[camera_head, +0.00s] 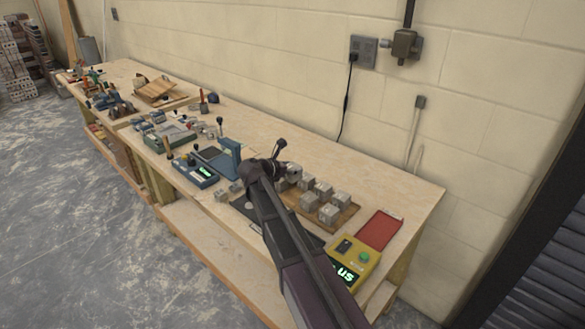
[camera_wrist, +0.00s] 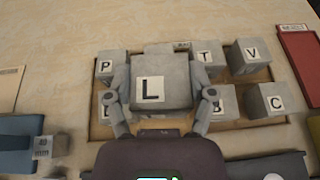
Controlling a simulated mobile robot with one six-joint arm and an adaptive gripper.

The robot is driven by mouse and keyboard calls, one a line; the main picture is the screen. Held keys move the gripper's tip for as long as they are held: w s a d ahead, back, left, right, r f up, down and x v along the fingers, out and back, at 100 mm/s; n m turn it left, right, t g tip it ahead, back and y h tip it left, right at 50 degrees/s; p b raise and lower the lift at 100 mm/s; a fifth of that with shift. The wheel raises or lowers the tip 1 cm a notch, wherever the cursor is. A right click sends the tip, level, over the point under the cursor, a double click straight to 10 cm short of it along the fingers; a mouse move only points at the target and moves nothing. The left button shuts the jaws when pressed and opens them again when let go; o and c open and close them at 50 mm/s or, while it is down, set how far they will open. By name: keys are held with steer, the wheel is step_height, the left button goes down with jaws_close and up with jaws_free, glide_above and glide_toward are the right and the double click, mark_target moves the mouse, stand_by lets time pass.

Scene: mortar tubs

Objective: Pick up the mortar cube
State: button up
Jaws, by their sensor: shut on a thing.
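A grey mortar cube (camera_wrist: 178,72) with a white label reading "L" sits between the fingers of my gripper (camera_wrist: 163,97) in the wrist view. The fingers are shut on its left and right sides. It looks larger than the cubes behind it, so it appears raised above the tray. In the head view my gripper (camera_head: 277,172) is over the back left end of the cube tray (camera_head: 352,212), largely hidden by my arm. Other grey cubes stand on the tray, labelled P (camera_wrist: 106,66), T (camera_wrist: 207,57), V (camera_wrist: 249,57), B (camera_wrist: 222,104) and C (camera_wrist: 267,101). One left label is partly hidden.
A red mat (camera_head: 379,230) and a yellow device (camera_head: 353,262) with a green display lie at the bench's right end. A blue device (camera_head: 195,172), a blue upright fixture (camera_head: 230,158) and tools crowd the left. The bench strip along the wall is clear.

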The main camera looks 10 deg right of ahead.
steer(key=shift+r+p, duration=0.4)
steer(key=shift+r, duration=0.25)
steer(key=shift+d, duration=0.1)
stand_by(0.4)
